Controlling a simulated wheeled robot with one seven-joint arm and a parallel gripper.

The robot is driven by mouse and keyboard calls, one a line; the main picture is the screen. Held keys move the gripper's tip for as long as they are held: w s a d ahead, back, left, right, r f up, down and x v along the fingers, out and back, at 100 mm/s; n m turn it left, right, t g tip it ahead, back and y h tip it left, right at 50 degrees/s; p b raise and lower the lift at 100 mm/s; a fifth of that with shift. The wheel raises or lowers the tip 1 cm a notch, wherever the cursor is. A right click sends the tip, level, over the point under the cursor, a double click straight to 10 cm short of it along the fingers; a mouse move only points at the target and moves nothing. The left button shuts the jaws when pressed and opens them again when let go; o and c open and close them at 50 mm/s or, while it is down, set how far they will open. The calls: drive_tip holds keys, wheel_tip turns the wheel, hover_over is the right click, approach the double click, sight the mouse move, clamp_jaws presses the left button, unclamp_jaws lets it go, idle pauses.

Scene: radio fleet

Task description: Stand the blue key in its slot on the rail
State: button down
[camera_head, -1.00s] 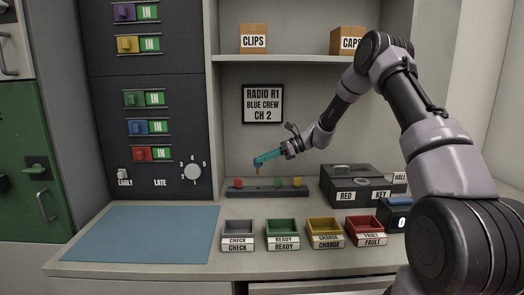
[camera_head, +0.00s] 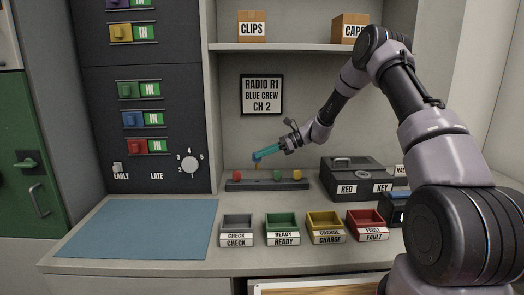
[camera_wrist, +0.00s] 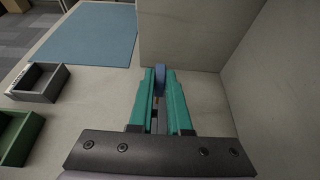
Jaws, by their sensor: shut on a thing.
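My gripper (camera_head: 257,157) has teal fingers shut on the blue key (camera_wrist: 160,74). In the head view the key shows at the fingertips as a small blue head with a thin brass-coloured shaft pointing down. The key is over the left-middle part of the dark rail (camera_head: 294,187), between its red key (camera_head: 237,175) and green key (camera_head: 277,175). A yellow key (camera_head: 297,175) stands at the rail's right. Whether the shaft touches the rail or its slot is too small to tell. In the wrist view the fingers cover most of the key's lower part.
A black key box (camera_head: 346,178) stands right of the rail. Grey, green, yellow and red trays (camera_head: 237,223) line the counter in front. A blue mat (camera_head: 140,228) lies at left. A shelf (camera_head: 300,47) runs above, with a framed sign (camera_head: 261,94) below it.

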drive_tip(key=shift+f, duration=1.9)
drive_tip(key=shift+f, duration=1.85)
drive_tip(key=c, duration=0.8)
unclamp_jaws()
drive_tip(key=v, duration=1)
drive_tip(key=shift+d+r, duration=0.15)
drive_tip(key=shift+d, duration=0.25)
